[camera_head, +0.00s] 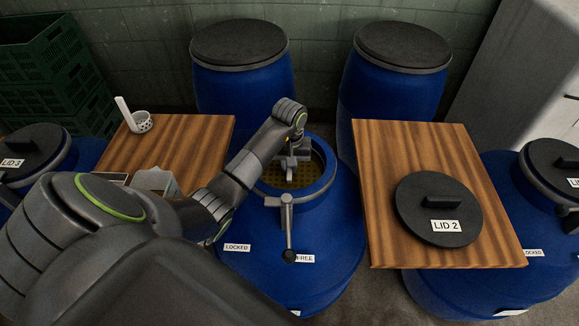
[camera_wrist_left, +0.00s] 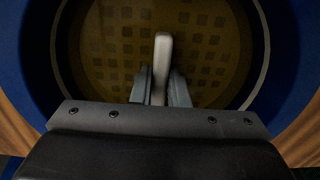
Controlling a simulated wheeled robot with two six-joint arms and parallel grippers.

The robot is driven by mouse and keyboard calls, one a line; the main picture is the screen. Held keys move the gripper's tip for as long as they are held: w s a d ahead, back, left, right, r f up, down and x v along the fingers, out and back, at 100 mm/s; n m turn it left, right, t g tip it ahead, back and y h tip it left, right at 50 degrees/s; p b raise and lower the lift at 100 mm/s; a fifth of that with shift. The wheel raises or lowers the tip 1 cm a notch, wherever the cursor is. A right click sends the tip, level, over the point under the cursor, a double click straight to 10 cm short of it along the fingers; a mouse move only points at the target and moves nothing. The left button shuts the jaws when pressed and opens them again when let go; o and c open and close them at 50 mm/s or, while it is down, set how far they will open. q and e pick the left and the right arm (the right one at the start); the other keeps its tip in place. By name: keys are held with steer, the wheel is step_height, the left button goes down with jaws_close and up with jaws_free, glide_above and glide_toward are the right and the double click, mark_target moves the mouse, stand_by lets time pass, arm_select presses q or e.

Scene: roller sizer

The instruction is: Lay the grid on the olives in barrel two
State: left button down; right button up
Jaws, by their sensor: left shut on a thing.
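The open blue barrel (camera_head: 340,225) stands in the middle, between the two wooden boards. I take it as barrel two, as the LID 2 lid lies beside it. My left gripper (camera_head: 290,176) reaches down into its mouth. In the left wrist view my left gripper (camera_wrist_left: 160,92) is shut on the pale upright handle of the grid (camera_wrist_left: 205,70). The grid is a round brownish-yellow plate with square holes. It looks level within the barrel's round opening. I cannot tell whether it touches the olives, which I cannot make out beneath it. My right gripper is not in view.
The black LID 2 (camera_head: 440,208) lies on the right wooden board (camera_head: 400,145). A clamp lever (camera_head: 288,228) on the barrel's front points down near the FREE label. Closed barrels stand behind and at both sides.

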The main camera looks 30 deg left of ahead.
arm_select(q)
steer(key=c, duration=1.4)
jaws_free()
steer(key=shift+r, duration=0.1)
steer(key=shift+r+p, duration=0.2)
steer(key=shift+p, duration=0.15)
step_height(320, 180, up, 5)
steer(key=shift+w+f+b, duration=0.1)
steer(key=shift+b, duration=0.55)
step_height(320, 180, up, 7)
steer(key=p, duration=0.7)
steer(key=shift+f, duration=0.15)
